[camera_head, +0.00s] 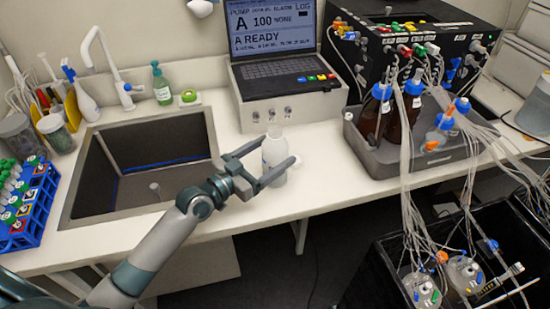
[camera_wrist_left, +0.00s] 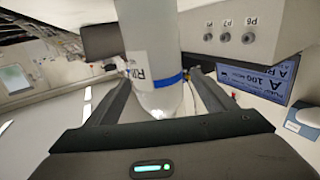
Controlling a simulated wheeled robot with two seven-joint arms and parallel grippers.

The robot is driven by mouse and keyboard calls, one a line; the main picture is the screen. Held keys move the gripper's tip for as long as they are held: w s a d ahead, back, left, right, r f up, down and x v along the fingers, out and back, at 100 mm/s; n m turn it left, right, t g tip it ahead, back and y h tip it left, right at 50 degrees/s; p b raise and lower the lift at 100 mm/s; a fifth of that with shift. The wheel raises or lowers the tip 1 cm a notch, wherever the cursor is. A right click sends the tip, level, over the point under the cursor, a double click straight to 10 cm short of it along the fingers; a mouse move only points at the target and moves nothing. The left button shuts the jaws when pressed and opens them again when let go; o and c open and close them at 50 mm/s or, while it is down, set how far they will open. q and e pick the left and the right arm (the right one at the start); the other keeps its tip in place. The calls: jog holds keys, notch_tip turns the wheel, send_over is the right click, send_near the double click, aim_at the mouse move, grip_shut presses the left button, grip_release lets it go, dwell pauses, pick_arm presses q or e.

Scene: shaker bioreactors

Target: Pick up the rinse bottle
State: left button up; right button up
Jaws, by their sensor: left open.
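The rinse bottle (camera_head: 274,146) is a white, translucent bottle standing upright on the white counter, in front of the pump console. In the left wrist view the bottle (camera_wrist_left: 151,52) shows a label with the letters "RIN" and a blue band. My left gripper (camera_head: 276,154) is open, with one finger on each side of the bottle. In the left wrist view the open fingers (camera_wrist_left: 160,88) flank it, and gaps seem to show on both sides. I cannot tell whether either finger touches it. My right gripper is not in view.
A sink (camera_head: 140,165) lies to the left, with a blue tube rack (camera_head: 28,208) beyond it. The laptop console (camera_head: 290,104) stands close behind the bottle. A grey tray (camera_head: 375,163) with brown bottles and many hanging tubes is to the right.

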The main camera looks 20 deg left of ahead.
aim_at(286, 142)
pick_arm(q)
jog(key=shift+w+d+r+p, duration=0.2)
jog(key=shift+w+r+p, duration=0.05)
jog(key=shift+w+p, duration=0.15)
jog(key=x, duration=0.1)
jog(key=p+x, duration=0.2)
jog(key=shift+w+d+r, duration=0.25)
jog(key=shift+w, duration=0.05)
jog(key=shift+w+d+f, duration=0.1)
jog(key=shift+w+d, duration=0.05)
jog(key=shift+w, duration=0.15)
jog(key=c, duration=1.2)
jog(key=shift+r, duration=0.2)
jog(key=shift+c, duration=0.2)
